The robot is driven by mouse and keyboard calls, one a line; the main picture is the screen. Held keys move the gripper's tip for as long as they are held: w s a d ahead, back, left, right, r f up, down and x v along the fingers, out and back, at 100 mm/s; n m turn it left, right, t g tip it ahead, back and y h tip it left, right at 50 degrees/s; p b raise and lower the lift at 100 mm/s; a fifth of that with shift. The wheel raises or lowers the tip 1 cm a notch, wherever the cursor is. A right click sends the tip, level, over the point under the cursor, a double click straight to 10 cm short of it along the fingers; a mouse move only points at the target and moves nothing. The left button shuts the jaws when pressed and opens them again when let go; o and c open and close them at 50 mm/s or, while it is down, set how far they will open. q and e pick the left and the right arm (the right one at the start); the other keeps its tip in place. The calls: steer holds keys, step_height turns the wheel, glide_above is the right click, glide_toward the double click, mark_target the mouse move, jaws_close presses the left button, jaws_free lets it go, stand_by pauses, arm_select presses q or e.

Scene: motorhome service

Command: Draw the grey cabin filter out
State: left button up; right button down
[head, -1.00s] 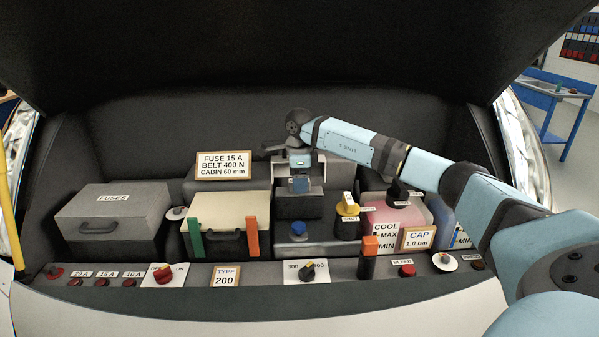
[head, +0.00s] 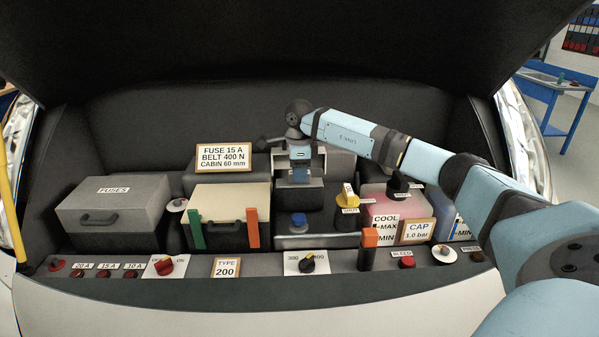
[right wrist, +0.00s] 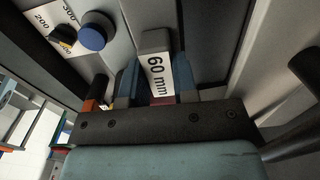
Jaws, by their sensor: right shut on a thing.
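My right gripper (head: 299,174) reaches to the back middle of the compartment, pointing down. In the right wrist view its blue fingers (right wrist: 156,82) are shut on a grey block with a "60 mm" label, which I take as the grey cabin filter (right wrist: 156,41). A dark red part shows low between the fingers. In the head view the gripper hides most of the filter, so I cannot tell how far it is out. My left gripper is not in view.
A grey fuse box (head: 118,203) and a cream-lidded box (head: 229,195) stand to the left. A blue cap (head: 299,220), a yellow cap (head: 348,195) and a pink coolant tank (head: 380,208) stand in front and right. Knobs line the front ledge (head: 200,290).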

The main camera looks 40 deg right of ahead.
steer(key=shift+r+p, duration=0.4)
steer(key=shift+r, duration=0.2)
steer(key=c, duration=1.7)
jaws_free()
jaws_close()
steer(key=shift+r+p, duration=3)
steer(key=shift+r, duration=1.15)
steer(key=shift+f, duration=0.1)
